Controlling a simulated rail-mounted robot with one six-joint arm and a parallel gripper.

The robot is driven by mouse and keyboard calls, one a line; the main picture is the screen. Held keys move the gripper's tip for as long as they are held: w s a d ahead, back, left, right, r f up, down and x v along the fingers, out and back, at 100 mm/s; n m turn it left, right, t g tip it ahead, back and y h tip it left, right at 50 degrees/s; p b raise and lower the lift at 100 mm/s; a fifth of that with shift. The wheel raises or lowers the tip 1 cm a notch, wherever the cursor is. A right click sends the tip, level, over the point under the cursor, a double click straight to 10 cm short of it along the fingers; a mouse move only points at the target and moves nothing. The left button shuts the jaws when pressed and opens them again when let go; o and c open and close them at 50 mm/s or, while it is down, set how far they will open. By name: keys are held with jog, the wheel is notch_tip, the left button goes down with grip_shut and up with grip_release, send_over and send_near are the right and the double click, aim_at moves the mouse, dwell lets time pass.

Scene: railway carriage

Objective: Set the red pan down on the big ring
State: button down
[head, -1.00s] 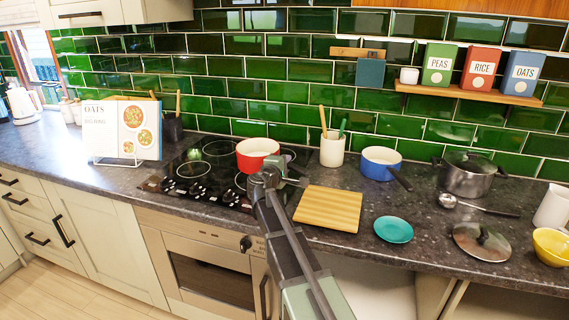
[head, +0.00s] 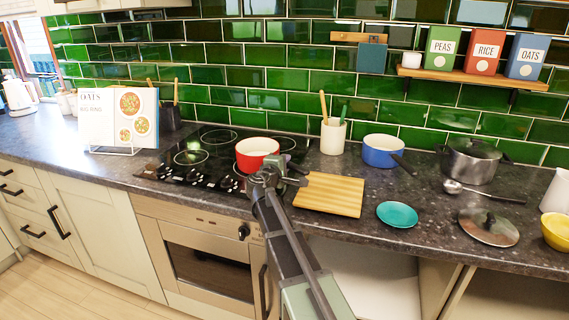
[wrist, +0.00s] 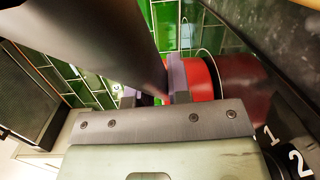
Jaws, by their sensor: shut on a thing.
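The red pan (head: 256,152) is upright over the right part of the black hob (head: 166,177). My gripper (head: 268,178) is shut on its handle, which is mostly hidden by the gripper in the head view. In the wrist view the pan's red side (wrist: 203,80) shows just beyond the fingers (wrist: 152,96), with its reflection close beside it in the hob. I cannot tell whether the pan touches the glass. Ring outlines show at left (head: 192,157) and behind the pan to the right (head: 287,144). The pan and my arm hide part of the right-hand rings.
A wooden board (head: 328,194) lies right of the hob, close to my gripper. A utensil crock (head: 333,137) and a blue pan (head: 382,150) stand behind it. A teal plate (head: 397,214) lies further right. The hob's left side is clear.

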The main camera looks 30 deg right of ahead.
jog(key=shift+f, duration=0.15)
jog(key=c, duration=1)
grip_release()
jog(key=c, duration=0.4)
jog(key=shift+s+a, duration=0.1)
jog(key=shift+s, duration=0.05)
jog(key=shift+v, duration=2.4)
